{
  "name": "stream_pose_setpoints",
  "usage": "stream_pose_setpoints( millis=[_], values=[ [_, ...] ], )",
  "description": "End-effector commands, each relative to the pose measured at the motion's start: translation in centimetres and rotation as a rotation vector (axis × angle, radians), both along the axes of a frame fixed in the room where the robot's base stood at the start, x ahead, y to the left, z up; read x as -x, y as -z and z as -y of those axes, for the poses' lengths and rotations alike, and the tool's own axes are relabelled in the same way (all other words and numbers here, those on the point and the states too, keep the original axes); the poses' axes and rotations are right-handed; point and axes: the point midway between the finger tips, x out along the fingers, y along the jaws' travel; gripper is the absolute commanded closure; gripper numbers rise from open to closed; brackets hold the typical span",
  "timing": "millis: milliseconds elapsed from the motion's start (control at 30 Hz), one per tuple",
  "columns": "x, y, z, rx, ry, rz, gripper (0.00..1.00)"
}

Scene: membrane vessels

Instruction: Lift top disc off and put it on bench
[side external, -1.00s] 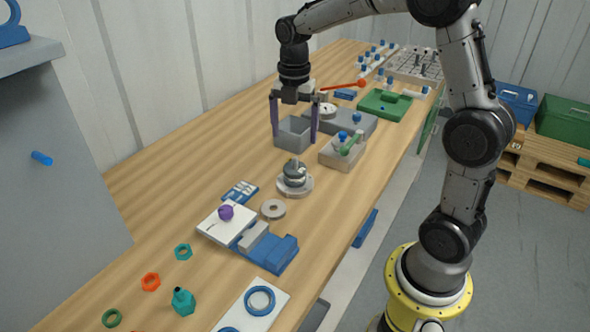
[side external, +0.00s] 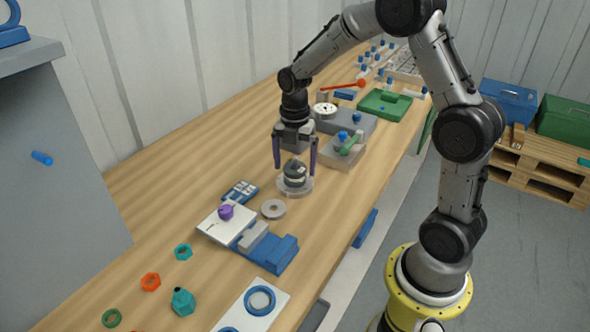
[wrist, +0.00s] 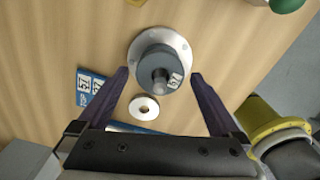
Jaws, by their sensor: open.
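A stack of grey discs (side external: 294,172) stands on a round pale flanged base (side external: 297,187) on the bench. The lower discs are mostly hidden under the top one.
A loose grey ring (side external: 273,208) lies on the bench (side external: 150,215) in front of the stack. A blue label card (side external: 240,193) lies to its left. Bare bench lies to the left.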

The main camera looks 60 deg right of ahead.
Motion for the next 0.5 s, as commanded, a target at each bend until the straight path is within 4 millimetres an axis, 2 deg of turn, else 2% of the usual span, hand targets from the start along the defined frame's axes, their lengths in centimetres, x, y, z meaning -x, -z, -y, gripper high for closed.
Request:
stream_pose_setpoints(
  millis=[67, 100, 500],
  values=[
    [0.0, -0.02, -0.01, 0.0, 0.0, 0.0, 0.0],
    [0.0, -0.02, -0.01, 0.0, 0.0, 0.0, 0.04],
    [-0.01, -0.06, -0.01, 0.0, 0.0, 0.0, 0.76]
  ],
)
